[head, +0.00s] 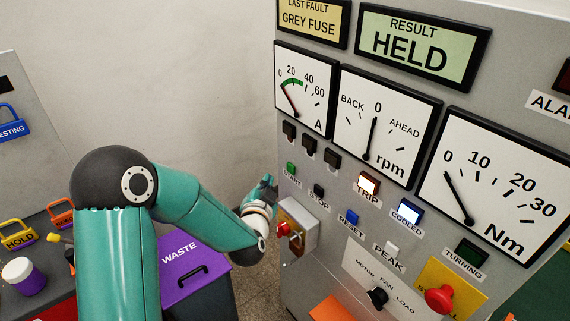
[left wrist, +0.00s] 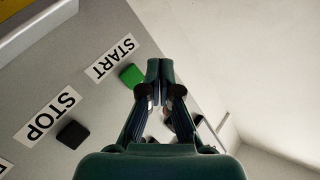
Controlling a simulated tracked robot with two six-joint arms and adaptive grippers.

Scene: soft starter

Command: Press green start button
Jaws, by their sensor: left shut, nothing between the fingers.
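The green start button (head: 292,168) is a small green square on the grey panel, above its START label. In the left wrist view the green button (left wrist: 131,75) shows just left of my fingertips, beside the upside-down START label (left wrist: 115,57). My left gripper (head: 270,182) is at the panel's left edge, close to the button. In the left wrist view my left gripper (left wrist: 160,68) has its fingertips together with nothing between them. I cannot tell whether the tips touch the panel. My right gripper is not in view.
The black STOP button (head: 318,190) is right of START. A red knob (head: 283,229) on a box juts out below. Further right are the blue RESET button (head: 351,216) and the red STALL button (head: 439,299). A purple WASTE bin (head: 190,268) stands below my left arm.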

